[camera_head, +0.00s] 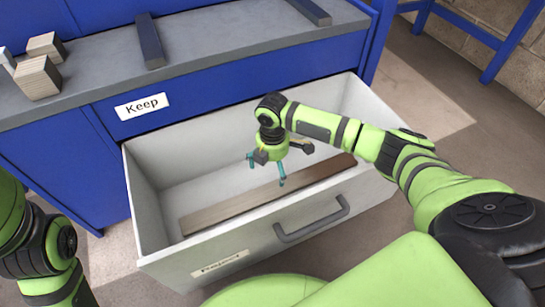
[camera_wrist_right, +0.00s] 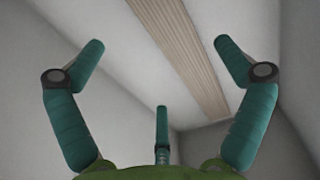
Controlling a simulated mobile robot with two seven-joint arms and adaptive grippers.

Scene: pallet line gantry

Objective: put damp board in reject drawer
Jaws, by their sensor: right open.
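The damp board (camera_head: 232,207) is a long plank, pale brown at its left and dark brown at its right. It lies inside the open reject drawer (camera_head: 215,250), along the front wall. The drawer is pale grey with a bar handle and a label on its front. My right gripper (camera_head: 273,165) is open and empty over the drawer, just above and behind the board, apart from it. In the right wrist view the pale part of the board (camera_wrist_right: 178,48) runs beyond the spread fingers (camera_wrist_right: 160,65). My left gripper is out of view; only left arm links show.
A blue bench with a grey top (camera_head: 205,50) stands behind the drawer. A shut drawer labelled Keep (camera_head: 142,107) is in its front. Wood blocks (camera_head: 38,78) and dark bars (camera_head: 150,42) rest on top. Open floor (camera_head: 435,95) lies to the right.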

